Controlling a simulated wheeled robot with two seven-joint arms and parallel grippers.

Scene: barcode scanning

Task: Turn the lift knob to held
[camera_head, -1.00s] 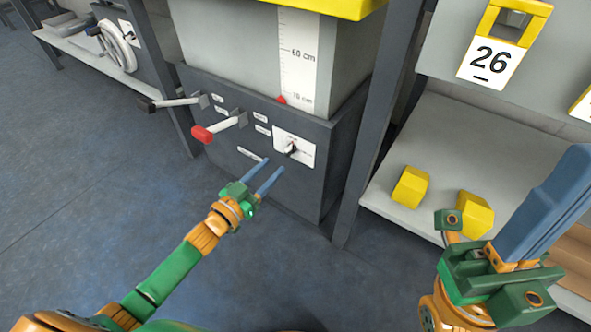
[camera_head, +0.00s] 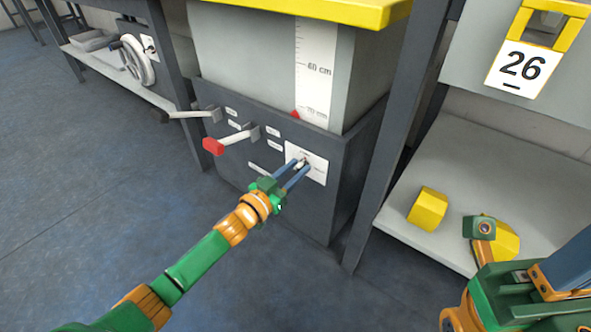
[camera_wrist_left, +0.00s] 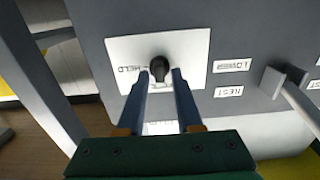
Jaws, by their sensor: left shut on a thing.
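The lift knob is a small dark knob (camera_wrist_left: 159,67) on a white plate (camera_head: 318,171), at the right of the dark lift panel's front. My left gripper (camera_head: 300,166) has its two blue fingers on either side of the knob and is shut on it. In the left wrist view, the gripper (camera_wrist_left: 160,76) reaches up to the knob, and the word HELD shows upside down left of it. The fingers partly cover the plate, and I cannot tell where the knob points. My right gripper (camera_head: 574,262) is partly cut off at the lower right, apart from the panel.
A red-tipped lever (camera_head: 228,140) and a dark-tipped lever (camera_head: 194,114) stick out left of the knob. A grey post (camera_head: 400,140) stands right of the panel. Yellow blocks (camera_head: 427,208) lie on a shelf (camera_head: 450,165) at right. The floor at left is clear.

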